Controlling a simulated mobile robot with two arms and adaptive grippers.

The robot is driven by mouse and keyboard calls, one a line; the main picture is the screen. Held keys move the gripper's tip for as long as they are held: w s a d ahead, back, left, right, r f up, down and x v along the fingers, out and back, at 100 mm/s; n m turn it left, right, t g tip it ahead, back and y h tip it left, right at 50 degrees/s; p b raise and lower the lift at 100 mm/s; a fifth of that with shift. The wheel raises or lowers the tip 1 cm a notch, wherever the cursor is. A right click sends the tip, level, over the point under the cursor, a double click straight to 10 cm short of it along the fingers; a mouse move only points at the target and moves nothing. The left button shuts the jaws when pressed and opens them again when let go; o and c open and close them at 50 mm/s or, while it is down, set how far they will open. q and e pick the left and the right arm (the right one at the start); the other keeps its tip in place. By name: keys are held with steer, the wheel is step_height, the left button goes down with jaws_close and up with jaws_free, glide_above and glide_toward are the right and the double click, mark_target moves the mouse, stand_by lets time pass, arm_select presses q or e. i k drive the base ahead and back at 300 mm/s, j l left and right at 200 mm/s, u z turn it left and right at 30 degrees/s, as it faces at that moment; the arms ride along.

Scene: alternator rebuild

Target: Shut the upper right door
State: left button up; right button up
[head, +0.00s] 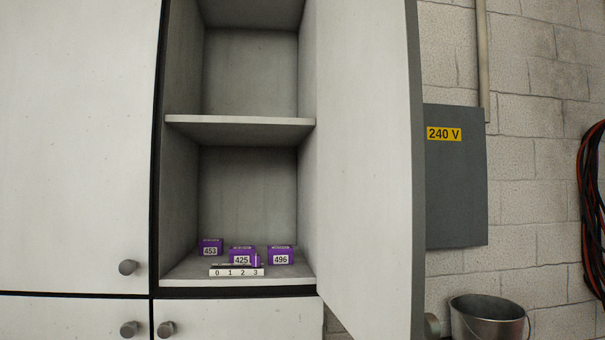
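The upper right door (362,150) is white with a grey edge and stands wide open, swung out toward me on the right side of the cabinet. A round grey knob (432,325) shows past its lower outer edge, partly hidden by the door. The open compartment (250,65) behind it has a middle shelf (240,129). Neither of my grippers shows in the head view.
Purple boxes marked 453 (210,247), 425 (242,256) and 496 (281,256) stand on the compartment floor behind a numbered strip (236,272). The upper left door (75,140) is shut. A grey 240 V panel (455,190) and a metal bucket (489,318) are at right.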

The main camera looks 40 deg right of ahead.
mark_target(372, 205)
steer(key=k+l+z, duration=0.2)
steer(key=l, duration=0.25)
steer(key=l+z, duration=0.15)
steer(key=l, duration=0.3)
steer(key=k+l+z, duration=0.2)
steer(key=l, duration=0.3)
steer(key=i, duration=0.05)
